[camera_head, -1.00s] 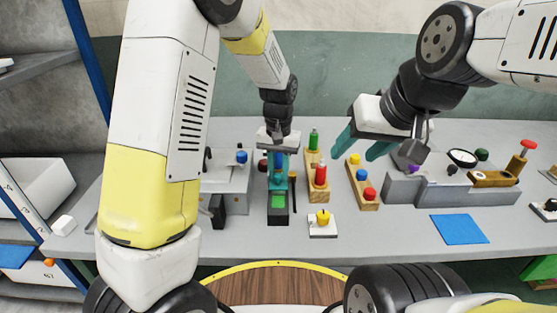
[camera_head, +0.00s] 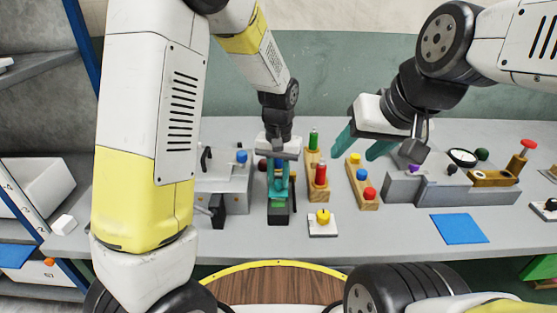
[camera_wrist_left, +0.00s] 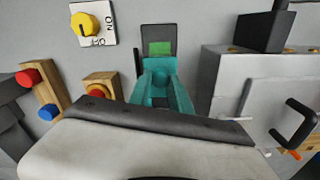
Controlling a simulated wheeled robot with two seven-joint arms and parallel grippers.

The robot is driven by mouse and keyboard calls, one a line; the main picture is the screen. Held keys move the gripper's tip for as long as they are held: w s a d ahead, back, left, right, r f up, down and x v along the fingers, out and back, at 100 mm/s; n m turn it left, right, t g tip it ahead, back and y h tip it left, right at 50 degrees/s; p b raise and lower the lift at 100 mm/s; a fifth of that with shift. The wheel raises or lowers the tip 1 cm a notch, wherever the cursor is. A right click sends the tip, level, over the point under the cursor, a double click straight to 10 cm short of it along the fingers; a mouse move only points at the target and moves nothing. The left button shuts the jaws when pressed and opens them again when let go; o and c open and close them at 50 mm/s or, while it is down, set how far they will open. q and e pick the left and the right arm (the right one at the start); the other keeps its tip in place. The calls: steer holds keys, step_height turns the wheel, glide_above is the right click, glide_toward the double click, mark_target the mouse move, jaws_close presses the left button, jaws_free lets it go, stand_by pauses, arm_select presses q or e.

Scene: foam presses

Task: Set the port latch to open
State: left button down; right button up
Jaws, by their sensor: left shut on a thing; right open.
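A narrow dark grey fixture (camera_head: 278,219) with a green patch (camera_head: 280,206) stands on the bench; it also shows in the left wrist view (camera_wrist_left: 171,33). It looks like the port latch, but no label on it is readable. My left gripper (camera_head: 278,193) is over this fixture, its teal fingers pointing down. In the left wrist view, the fingers (camera_wrist_left: 162,72) are close together, just beside the green patch. They are shut on a small part of the fixture, which they hide. My right gripper (camera_head: 362,146) is open and empty above the bench, farther right.
A grey box with a black handle (camera_head: 217,211) stands close left of the fixture. A yellow knob (camera_head: 322,216) on a white plate and wooden blocks with coloured pegs (camera_head: 320,178) stand to the right. A blue mat (camera_head: 459,229) lies on the bench at right.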

arm_select(q)
steer(key=shift+s, duration=1.35)
steer(key=c, duration=1.2)
jaws_free()
steer(key=shift+s, duration=0.1)
step_height(320, 180, up, 8)
steer(key=shift+f, duration=0.1)
